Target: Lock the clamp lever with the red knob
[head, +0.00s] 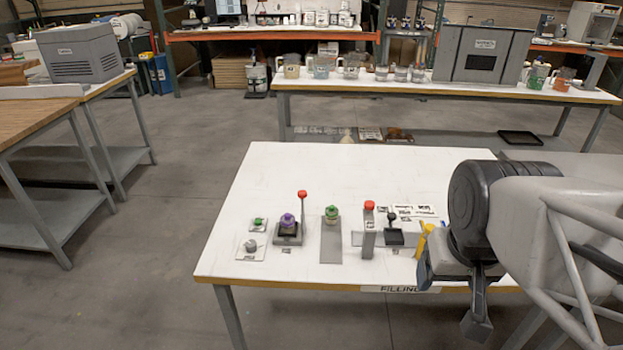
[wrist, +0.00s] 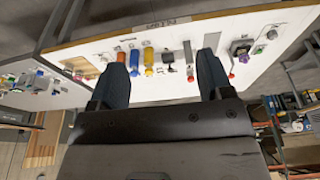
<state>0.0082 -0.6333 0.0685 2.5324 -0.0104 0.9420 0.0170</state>
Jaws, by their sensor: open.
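Two levers with red knobs show in the head view. One thin upright lever (head: 302,208) rises beside a dark square base (head: 288,240) holding a purple-topped part (head: 288,220). The other, a grey upright lever (head: 368,238), has its red knob (head: 369,205) on top, farther right. I cannot tell which is the clamp lever. In the wrist view their knobs show at the thin lever's end (wrist: 231,75) and the grey lever's end (wrist: 190,78). My gripper (head: 450,303) is open and empty at the table's front right, apart from both; its fingers also show in the wrist view (wrist: 164,68).
A green-topped part (head: 332,213) on a grey plate stands between the levers. A black-knobbed fixture (head: 393,234) and yellow item (head: 424,240) lie between the grey lever and my gripper. The white table's (head: 300,165) back left is clear.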

